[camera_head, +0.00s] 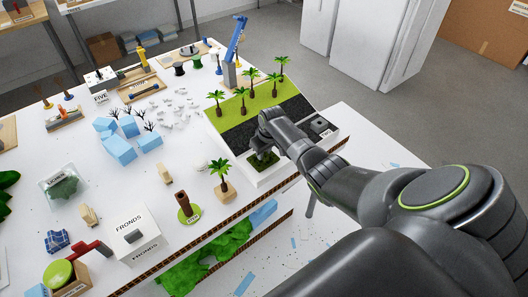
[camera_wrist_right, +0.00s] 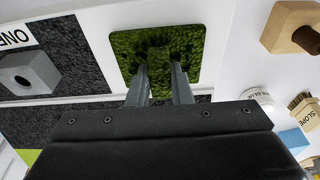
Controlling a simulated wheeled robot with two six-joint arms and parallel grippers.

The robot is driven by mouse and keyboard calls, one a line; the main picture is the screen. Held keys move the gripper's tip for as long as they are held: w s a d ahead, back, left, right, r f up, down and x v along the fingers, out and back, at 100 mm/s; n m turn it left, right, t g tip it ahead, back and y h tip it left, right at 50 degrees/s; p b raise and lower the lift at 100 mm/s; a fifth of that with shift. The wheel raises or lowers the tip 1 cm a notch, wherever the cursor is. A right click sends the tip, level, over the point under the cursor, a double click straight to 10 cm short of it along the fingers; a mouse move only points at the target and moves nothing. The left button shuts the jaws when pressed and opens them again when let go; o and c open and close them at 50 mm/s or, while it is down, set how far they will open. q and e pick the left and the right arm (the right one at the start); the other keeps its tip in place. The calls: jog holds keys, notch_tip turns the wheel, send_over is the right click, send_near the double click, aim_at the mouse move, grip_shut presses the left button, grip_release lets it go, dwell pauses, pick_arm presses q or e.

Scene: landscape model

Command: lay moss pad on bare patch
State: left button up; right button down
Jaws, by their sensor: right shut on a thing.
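The moss pad (camera_wrist_right: 125,48) is a dark green, rounded square with a raised tuft in its middle; it also shows in the head view (camera_head: 263,161). My right gripper (camera_wrist_right: 160,85) is shut on the tuft, with one finger on each side. The pad is at the white front part of the landscape model (camera_head: 243,173), below the dark strip. I cannot tell whether it touches the surface or hangs just above it. Any bare patch under the pad is hidden. In the head view the right gripper (camera_head: 264,145) is partly covered by its own wrist. My left gripper is not in view.
Several palms (camera_head: 251,98) stand on the model's green slope. A grey block by the label ONE (camera_head: 320,125) sits at its right end. A loose palm (camera_head: 222,182), a brown trunk (camera_head: 184,205) and a FRONDS box (camera_head: 135,238) stand on the table nearby. A clear tub (camera_head: 62,186) holds green material.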

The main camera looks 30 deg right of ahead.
aim_at(266, 155)
jog(key=shift+f, duration=0.15)
dwell(0.6)
jog(key=c, duration=1.2)
grip_release()
jog(key=shift+s+r+p, duration=0.25)
jog(key=shift+r+p, duration=0.9)
jog(key=shift+p, duration=0.3)
jog(key=shift+s+r+p, duration=0.2)
jog(key=shift+r+p, duration=1)
jog(key=shift+p, duration=0.2)
jog(key=shift+s+r+p, duration=0.25)
jog(key=shift+r+p, duration=0.9)
jog(key=shift+p, duration=0.3)
jog(key=shift+f, duration=0.1)
